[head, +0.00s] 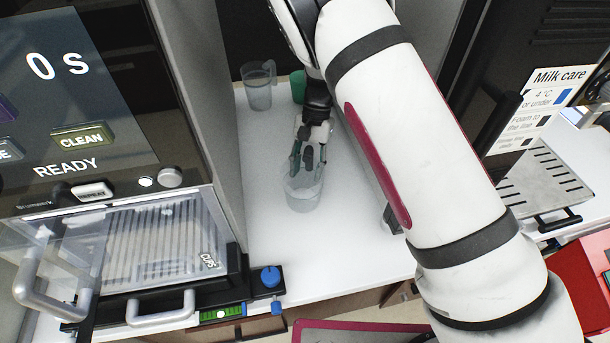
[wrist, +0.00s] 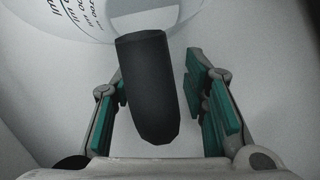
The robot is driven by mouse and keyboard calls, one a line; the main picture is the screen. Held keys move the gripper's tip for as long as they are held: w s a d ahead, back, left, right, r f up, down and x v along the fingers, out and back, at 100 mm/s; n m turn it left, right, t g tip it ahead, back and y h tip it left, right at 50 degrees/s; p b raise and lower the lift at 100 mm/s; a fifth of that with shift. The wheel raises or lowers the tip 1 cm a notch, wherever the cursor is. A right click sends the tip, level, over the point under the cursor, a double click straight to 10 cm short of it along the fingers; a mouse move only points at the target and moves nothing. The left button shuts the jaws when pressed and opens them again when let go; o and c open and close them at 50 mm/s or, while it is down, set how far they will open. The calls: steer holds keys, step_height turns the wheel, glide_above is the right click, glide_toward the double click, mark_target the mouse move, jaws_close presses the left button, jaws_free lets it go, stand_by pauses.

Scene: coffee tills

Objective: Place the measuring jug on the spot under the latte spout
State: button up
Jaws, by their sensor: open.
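A clear measuring jug (head: 303,190) stands upright on the white counter, in the gap right of the machine with the screen. In the wrist view the jug (wrist: 95,22) shows at the top, with dark printed scale marks. Its black handle (wrist: 150,95) points toward the camera. My gripper (head: 306,158) is at the jug's rear side in the head view. In the wrist view its green-padded fingers (wrist: 158,85) are apart, one on each side of the handle, with gaps visible. I cannot make out a latte spout in either view.
Another clear jug (head: 258,88) stands farther back, beside a green object (head: 298,86). The screen machine (head: 75,90) and its grey side wall border the gap on the left. A slotted metal tray (head: 540,185) lies at the right. White counter (head: 335,255) in front of the jug is clear.

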steer(key=shift+c, duration=0.2)
jaws_close()
